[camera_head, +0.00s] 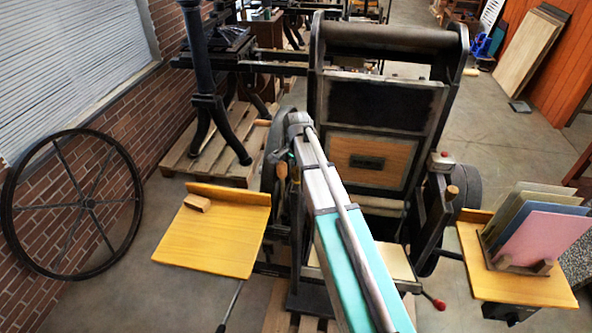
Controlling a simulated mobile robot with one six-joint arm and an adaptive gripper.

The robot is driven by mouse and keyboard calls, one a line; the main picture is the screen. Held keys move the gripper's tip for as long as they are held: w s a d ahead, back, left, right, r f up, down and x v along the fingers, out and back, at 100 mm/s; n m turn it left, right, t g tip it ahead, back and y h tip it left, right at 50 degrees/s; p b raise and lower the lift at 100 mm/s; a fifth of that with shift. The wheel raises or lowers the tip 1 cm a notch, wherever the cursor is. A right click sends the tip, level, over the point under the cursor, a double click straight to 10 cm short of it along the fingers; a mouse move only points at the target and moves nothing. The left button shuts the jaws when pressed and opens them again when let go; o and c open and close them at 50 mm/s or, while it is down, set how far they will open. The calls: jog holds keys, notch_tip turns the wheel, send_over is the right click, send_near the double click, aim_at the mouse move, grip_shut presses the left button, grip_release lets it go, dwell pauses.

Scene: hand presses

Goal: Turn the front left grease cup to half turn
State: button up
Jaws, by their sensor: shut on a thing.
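The hand press (370,110) is a dark framed machine in the middle of the view, with a roller across its top. My gripper (278,157) is at the press's left side, at the far end of my arm. It is small, dark and partly covered by my arm. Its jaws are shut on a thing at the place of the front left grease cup. The cup itself is hidden by the gripper and arm, so its turn angle cannot be read. A brown wooden handle (281,180) shows just below the gripper.
A yellow wooden shelf (205,235) with a small block (197,203) is at left. At right, a yellow stand (530,288) holds coloured boards (545,236). A red-knobbed lever (437,302) sticks out front right. A spoked wheel (90,203) leans by the brick wall.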

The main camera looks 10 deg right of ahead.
dwell(0.4)
jog(key=o, duration=1.2)
jog(key=shift+w, duration=0.1)
jog(key=shift+c, duration=0.2)
jog(key=shift+r, duration=0.1)
